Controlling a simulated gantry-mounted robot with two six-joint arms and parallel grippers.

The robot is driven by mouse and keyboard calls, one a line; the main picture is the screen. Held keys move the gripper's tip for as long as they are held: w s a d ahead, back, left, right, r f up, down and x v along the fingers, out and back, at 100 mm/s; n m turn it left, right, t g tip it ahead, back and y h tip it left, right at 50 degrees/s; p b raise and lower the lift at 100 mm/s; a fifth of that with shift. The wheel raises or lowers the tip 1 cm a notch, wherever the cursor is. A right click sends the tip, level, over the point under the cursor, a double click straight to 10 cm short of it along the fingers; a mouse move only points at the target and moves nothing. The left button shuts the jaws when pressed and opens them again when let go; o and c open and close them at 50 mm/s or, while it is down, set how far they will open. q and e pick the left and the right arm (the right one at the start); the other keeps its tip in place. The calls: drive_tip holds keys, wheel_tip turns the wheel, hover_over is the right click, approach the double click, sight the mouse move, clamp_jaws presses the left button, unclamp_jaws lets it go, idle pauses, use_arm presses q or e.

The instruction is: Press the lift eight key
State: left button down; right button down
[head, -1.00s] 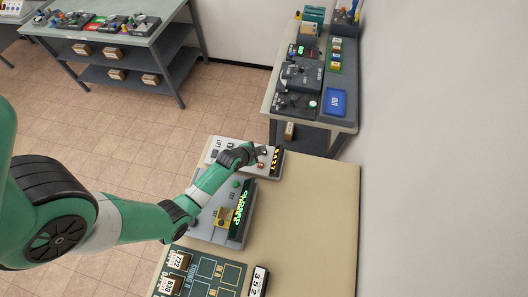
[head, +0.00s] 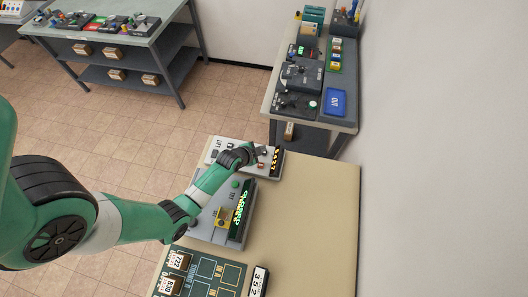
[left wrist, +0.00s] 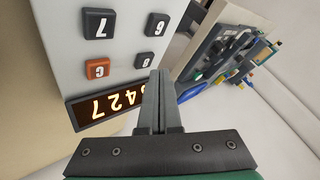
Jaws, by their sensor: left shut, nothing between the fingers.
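The lift panel (head: 213,151) is a light grey box marked LIFT at the far end of the beige table, with a lit display (head: 277,162). In the left wrist view, a small dark key that looks like the eight (left wrist: 144,60) sits near dark keys (left wrist: 98,24) and an orange C key (left wrist: 97,69). The lit display (left wrist: 105,107) shows several digits, partly hidden by my fingers. My left gripper (head: 262,153) is shut and empty over the panel. In the left wrist view its fingertips (left wrist: 159,72) are just right of the eight key; contact cannot be told.
A grey device with green lit letters (head: 238,215) stands close beside the panel, under my left arm. A green board (head: 234,272) lies nearer. The beige table (head: 315,220) is clear on the right, beside the wall. Another bench (head: 343,125) with devices stands beyond.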

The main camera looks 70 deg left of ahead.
idle(0.4)
use_arm(q)
drive_tip(key=shift+f+b, duration=0.35)
drive_tip(key=shift+f, duration=0.1)
drive_tip(key=shift+f+b, duration=0.35)
drive_tip(key=shift+f, duration=0.05)
idle(0.5)
drive_tip(key=shift+r+p, duration=0.8)
drive_tip(key=shift+r, duration=0.05)
wheel_tip(320, 180, up, 5)
drive_tip(key=p, duration=0.5)
